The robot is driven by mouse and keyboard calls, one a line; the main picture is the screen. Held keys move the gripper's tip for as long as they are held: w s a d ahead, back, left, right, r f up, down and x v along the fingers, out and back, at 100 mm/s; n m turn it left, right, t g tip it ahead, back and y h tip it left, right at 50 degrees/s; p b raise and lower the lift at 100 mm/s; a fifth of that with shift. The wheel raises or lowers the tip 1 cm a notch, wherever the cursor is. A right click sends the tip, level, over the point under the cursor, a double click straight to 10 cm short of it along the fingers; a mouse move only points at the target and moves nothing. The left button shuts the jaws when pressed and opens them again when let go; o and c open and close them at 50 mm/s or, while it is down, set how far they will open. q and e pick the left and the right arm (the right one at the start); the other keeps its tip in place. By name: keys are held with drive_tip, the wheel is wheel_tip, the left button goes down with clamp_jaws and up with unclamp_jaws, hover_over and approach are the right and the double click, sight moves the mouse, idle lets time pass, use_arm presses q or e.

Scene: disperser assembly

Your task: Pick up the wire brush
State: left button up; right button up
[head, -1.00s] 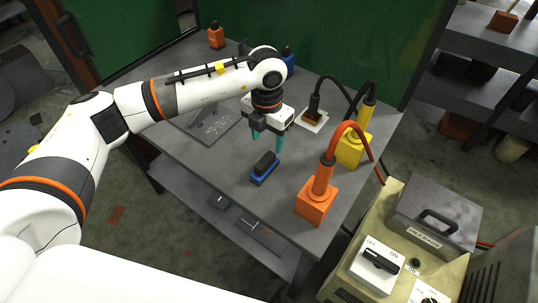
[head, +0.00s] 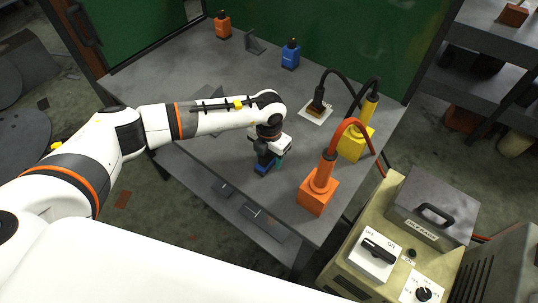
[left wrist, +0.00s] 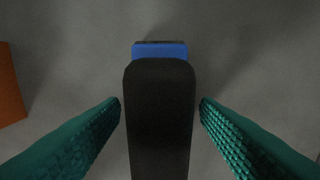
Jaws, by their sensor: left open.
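The wire brush, a blue block with a black grip on top, lies on the grey table; its blue end (head: 262,170) shows in the head view under my left gripper (head: 272,162), which hides most of it. In the left wrist view the black grip of the brush (left wrist: 160,120) runs up the middle, with the blue base showing beyond its far end. The teal fingers of my left gripper (left wrist: 160,104) stand apart on either side of the grip, with a gap on both sides. My right gripper is not in view.
An orange block holder (head: 318,193) stands close on the right, with a yellow one (head: 355,143) behind it. A black tool stands on a white pad (head: 315,112). The table left of the brush is mostly clear.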

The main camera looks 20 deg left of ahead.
use_arm(q)
drive_tip(key=shift+w+f, duration=0.1)
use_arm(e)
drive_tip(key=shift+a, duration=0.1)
